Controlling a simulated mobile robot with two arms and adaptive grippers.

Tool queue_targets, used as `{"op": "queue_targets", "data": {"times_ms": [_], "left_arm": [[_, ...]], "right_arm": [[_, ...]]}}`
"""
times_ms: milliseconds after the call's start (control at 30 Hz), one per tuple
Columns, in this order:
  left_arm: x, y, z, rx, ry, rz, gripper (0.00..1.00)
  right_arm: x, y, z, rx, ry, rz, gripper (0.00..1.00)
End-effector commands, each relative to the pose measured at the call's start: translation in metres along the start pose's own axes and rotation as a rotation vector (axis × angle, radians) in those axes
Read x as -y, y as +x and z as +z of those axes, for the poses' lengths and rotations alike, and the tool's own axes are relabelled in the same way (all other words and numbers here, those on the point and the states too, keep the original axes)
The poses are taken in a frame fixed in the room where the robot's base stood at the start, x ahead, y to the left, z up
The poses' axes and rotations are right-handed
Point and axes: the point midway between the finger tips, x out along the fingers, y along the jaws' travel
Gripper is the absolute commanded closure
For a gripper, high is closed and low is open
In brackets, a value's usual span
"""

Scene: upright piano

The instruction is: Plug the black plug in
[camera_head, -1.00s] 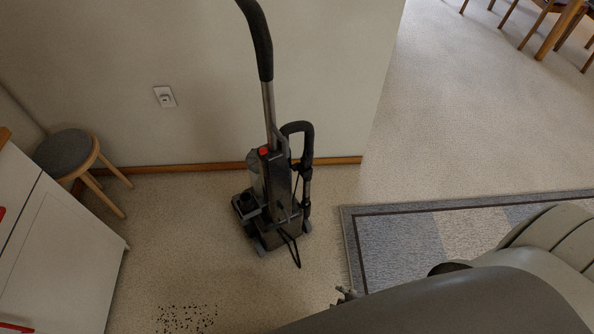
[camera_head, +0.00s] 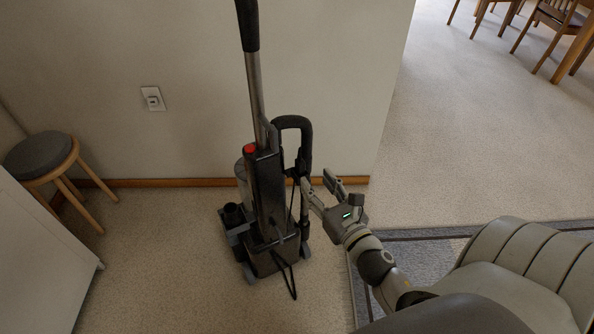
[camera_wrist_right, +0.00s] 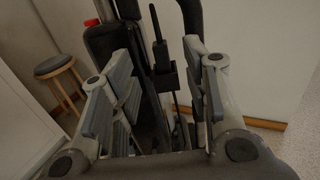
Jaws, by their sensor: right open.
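An upright vacuum cleaner (camera_head: 265,195), dark with a red button, stands on the floor in front of the wall. Its black cord (camera_head: 287,272) hangs in a loop low at its front. My right gripper (camera_head: 318,184) is open at the vacuum's right side, beside its upper body. In the right wrist view, a slim black piece that looks like the plug (camera_wrist_right: 160,52) stands upright in a holder on the vacuum, between my open fingers and apart from them. A white wall outlet (camera_head: 153,98) is on the wall, left of the vacuum. My left gripper is not in view.
A round stool (camera_head: 40,155) stands at the left by the wall, behind a white cabinet (camera_head: 40,265). A grey-bordered rug (camera_head: 425,255) lies to the right. Chairs and a table (camera_head: 560,45) stand far off at the upper right. The floor below the outlet is clear.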

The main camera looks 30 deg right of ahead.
Motion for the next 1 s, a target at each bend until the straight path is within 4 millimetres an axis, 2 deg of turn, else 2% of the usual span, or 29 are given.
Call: {"op": "queue_targets", "data": {"times_ms": [33, 133, 333, 700, 1000], "left_arm": [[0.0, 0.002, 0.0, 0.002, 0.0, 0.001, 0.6], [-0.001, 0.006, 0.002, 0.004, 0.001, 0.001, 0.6], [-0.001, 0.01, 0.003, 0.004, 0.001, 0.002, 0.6], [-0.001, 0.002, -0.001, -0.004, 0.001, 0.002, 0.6], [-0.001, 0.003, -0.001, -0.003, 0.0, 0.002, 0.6]], "right_arm": [[0.0, 0.01, 0.003, 0.002, -0.001, 0.002, 0.57], [0.0, 0.025, 0.001, 0.001, 0.002, 0.001, 0.57], [0.0, 0.039, -0.001, -0.002, 0.004, -0.001, 0.57], [-0.001, 0.085, -0.006, -0.001, 0.004, 0.0, 0.57], [-0.001, 0.089, -0.007, -0.003, 0.006, 0.0, 0.57]]}}
